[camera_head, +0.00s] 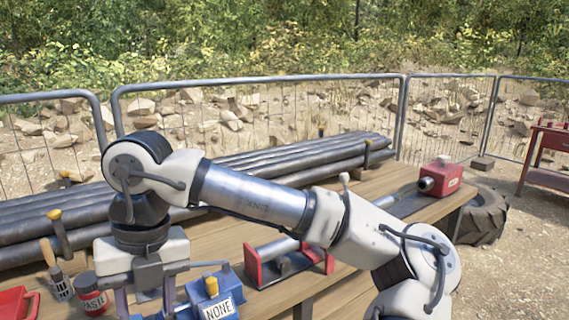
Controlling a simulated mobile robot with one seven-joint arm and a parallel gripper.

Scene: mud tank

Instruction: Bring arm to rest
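My arm reaches across the view from the lower right to the left, bent at its joints. My gripper (145,304) points down at the lower left, over the wooden table (285,297). Its two fingers stand apart, and I see nothing held between them. Their tips are at the bottom edge of the picture, so contact with anything below cannot be told.
Beside the gripper are a blue box (226,302) marked NONE, a paste tin (91,294) and a brush (57,278). Behind lie long grey pipes (290,154). A red stand (285,264) and a red box (441,178) are farther right. Metal fencing (255,84) stands behind.

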